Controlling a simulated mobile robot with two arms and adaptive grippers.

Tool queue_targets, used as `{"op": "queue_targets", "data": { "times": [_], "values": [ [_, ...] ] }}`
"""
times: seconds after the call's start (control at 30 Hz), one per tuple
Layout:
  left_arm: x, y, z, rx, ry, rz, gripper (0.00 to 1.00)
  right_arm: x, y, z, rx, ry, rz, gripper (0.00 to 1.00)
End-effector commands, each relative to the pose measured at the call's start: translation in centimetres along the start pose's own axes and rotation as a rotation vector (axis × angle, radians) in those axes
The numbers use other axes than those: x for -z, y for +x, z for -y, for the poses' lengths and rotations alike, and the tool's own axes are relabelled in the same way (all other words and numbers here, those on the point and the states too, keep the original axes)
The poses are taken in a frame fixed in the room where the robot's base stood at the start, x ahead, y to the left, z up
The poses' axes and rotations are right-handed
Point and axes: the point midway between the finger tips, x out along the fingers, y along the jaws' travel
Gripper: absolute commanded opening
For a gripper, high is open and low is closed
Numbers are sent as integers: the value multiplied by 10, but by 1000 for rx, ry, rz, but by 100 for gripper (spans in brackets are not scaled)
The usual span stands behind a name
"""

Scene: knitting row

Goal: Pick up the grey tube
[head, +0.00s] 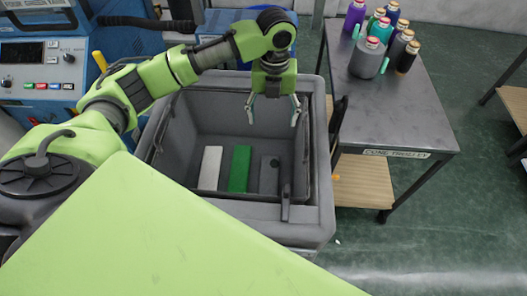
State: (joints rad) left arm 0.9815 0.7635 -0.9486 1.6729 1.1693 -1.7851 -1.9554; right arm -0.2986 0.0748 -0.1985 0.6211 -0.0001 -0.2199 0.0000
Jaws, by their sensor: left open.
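My left gripper (272,112) points down with its two fingers apart and nothing between them. It hangs over the far part of a deep grey bin (322,200). On the bin's floor lie a white strip (210,168), a green strip (239,169) and a grey strip (268,180) with a dark round spot near its top. The grey strip may be the grey tube; its shape is hard to tell from above. The gripper is above and beyond the strips, apart from them. My right gripper is out of view.
A dark trolley (405,120) stands right of the bin, bearing several coloured cones and a larger grey cone (367,60). A blue machine with a control panel (38,68) stands at the left. The bin's walls surround the strips. The trolley's front top is clear.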

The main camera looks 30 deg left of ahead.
Motion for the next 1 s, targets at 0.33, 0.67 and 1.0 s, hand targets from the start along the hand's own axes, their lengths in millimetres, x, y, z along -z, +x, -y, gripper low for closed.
{"op": "queue_targets", "data": {
  "times": [0.33, 0.67, 1.0],
  "values": [
    [0, 61, 0, 0, 0, 0, 68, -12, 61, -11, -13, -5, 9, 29],
    [0, 145, 0, 1, 0, 0, 68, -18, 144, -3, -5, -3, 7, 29],
    [0, 173, 0, 0, 0, -1, 68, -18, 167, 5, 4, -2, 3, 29]
  ]
}}
